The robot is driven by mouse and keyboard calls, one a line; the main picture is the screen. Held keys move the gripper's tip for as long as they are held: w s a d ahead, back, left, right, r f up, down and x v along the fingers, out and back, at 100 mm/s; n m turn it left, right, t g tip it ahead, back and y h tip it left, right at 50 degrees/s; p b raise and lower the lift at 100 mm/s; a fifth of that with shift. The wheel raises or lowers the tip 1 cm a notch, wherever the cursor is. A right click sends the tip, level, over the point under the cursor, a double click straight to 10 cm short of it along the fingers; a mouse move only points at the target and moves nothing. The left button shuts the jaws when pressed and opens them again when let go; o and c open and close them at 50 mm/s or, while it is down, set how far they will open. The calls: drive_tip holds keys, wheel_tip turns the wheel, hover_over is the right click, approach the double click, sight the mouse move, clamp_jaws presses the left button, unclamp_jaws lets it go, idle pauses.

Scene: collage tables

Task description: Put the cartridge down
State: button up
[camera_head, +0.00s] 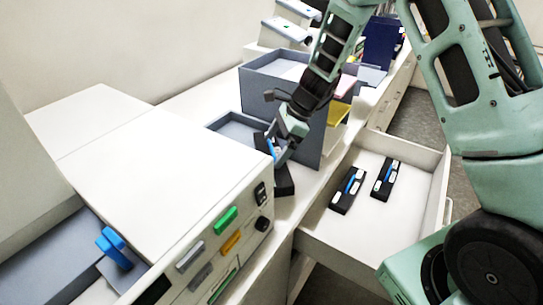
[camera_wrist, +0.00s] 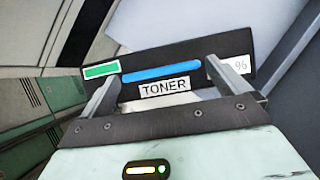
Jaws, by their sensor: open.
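A black toner cartridge (camera_head: 286,182) with a blue strip is at the counter edge, between the white printer and the grey bins. Whether the cartridge's underside touches the counter is hidden.
An open white drawer (camera_head: 335,235) holds two similar cartridges (camera_head: 348,190) (camera_head: 385,180). The white printer (camera_head: 170,165) with coloured buttons is at the left. A tall grey bin (camera_head: 258,88) and a low grey tray (camera_head: 222,124) stand beside my gripper. The drawer's front part is clear.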

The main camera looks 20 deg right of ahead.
drive_tip(key=shift+f, duration=0.15)
drive_tip(key=c, duration=1.6)
drive_tip(key=shift+r, duration=0.2)
